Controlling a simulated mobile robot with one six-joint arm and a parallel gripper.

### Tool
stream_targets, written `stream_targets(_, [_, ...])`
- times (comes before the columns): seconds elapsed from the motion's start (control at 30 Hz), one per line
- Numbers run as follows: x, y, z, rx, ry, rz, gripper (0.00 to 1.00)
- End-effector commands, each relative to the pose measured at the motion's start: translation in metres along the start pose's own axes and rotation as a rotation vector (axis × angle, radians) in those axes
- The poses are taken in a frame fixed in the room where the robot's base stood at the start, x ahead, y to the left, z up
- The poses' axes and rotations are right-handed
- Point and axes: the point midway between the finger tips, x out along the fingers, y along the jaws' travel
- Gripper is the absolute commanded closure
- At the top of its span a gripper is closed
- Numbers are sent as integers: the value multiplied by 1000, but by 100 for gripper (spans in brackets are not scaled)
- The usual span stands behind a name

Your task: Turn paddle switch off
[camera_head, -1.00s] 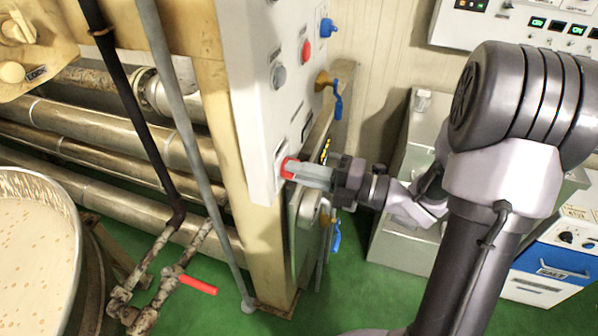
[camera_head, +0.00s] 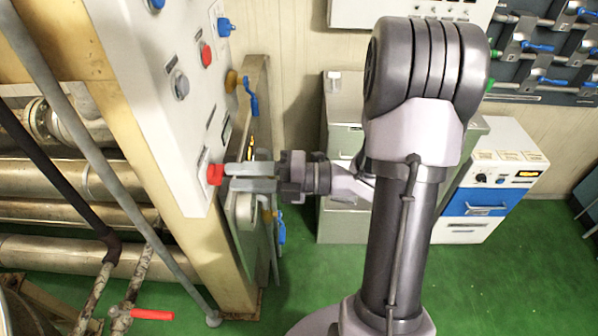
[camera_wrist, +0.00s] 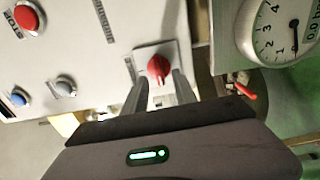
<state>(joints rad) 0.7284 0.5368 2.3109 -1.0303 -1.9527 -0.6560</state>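The red paddle switch (camera_head: 215,174) sits low on the white control panel (camera_head: 150,100) in the head view. It also shows in the wrist view (camera_wrist: 158,67), on a pale square plate. My gripper (camera_head: 226,178) points at the switch from the right, its two fingers apart with a gap between them. In the wrist view the fingers of my gripper (camera_wrist: 157,80) stand on either side of the switch's lower part, with nothing held between them. Whether a fingertip touches the switch is hard to tell.
A gauge (camera_wrist: 280,28) is right of the switch in the wrist view. Steel cabinets (camera_head: 345,140) stand behind my arm. Green floor (camera_head: 300,290) is open below.

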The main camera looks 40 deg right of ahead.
Motion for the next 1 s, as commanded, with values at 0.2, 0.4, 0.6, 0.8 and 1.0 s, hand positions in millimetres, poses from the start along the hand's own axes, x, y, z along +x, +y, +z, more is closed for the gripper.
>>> stream_targets(0.2, [-73, 6, 2, 0, -9, 0, 66])
stream_targets(0.4, [-124, 4, 0, 0, -3, 0, 66])
stream_targets(0.6, [-142, 1, 0, 0, 0, 0, 66])
stream_targets(0.8, [-142, 0, 0, 0, 0, 0, 66])
stream_targets(1.0, [-142, 0, 1, 1, -2, -2, 66])
